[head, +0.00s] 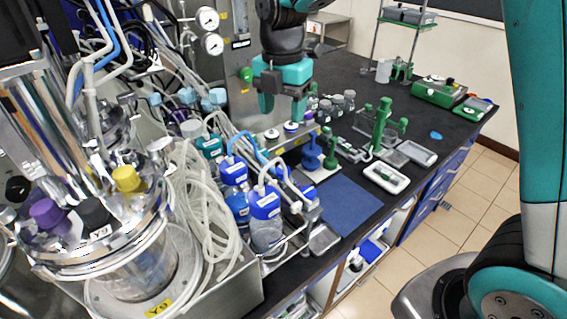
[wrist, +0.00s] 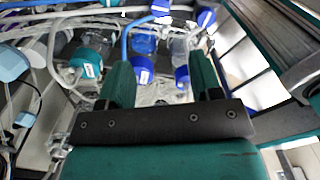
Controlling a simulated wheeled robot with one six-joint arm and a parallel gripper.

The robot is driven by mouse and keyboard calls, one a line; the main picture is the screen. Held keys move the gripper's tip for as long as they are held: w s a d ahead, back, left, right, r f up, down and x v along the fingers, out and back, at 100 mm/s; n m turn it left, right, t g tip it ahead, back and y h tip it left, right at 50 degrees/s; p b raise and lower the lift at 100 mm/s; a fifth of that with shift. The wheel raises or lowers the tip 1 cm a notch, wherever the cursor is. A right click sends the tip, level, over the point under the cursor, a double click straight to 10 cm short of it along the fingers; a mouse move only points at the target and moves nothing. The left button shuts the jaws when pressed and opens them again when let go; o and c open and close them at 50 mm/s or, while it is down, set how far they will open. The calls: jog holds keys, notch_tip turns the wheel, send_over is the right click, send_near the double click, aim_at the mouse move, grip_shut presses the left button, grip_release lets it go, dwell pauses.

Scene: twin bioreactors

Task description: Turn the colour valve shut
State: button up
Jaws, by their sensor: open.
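My gripper (head: 282,107) hangs from the arm at the top middle of the head view, above the black bench and in front of the steel reactor unit. Its two teal fingers are apart with nothing between them. In the wrist view my gripper (wrist: 162,78) is also open, with bottles and tubing beyond its fingers. No part is clearly identifiable as the colour valve. A small green round knob (head: 246,74) is on the grey panel just left of my gripper, apart from it. White-and-dark round caps (head: 291,127) sit just below the fingers.
Blue-capped bottles (head: 265,203) with tubes stand in a steel rack, left of a blue mat (head: 347,204). A glass vessel (head: 130,265) with coiled hoses is at left. A blue stand (head: 311,152), green stand (head: 381,125) and white tray (head: 386,177) occupy the bench.

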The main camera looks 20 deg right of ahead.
aim_at(283, 169)
notch_tip(283, 169, down, 15)
jog(key=p, duration=0.3)
jog(key=c, duration=0.9)
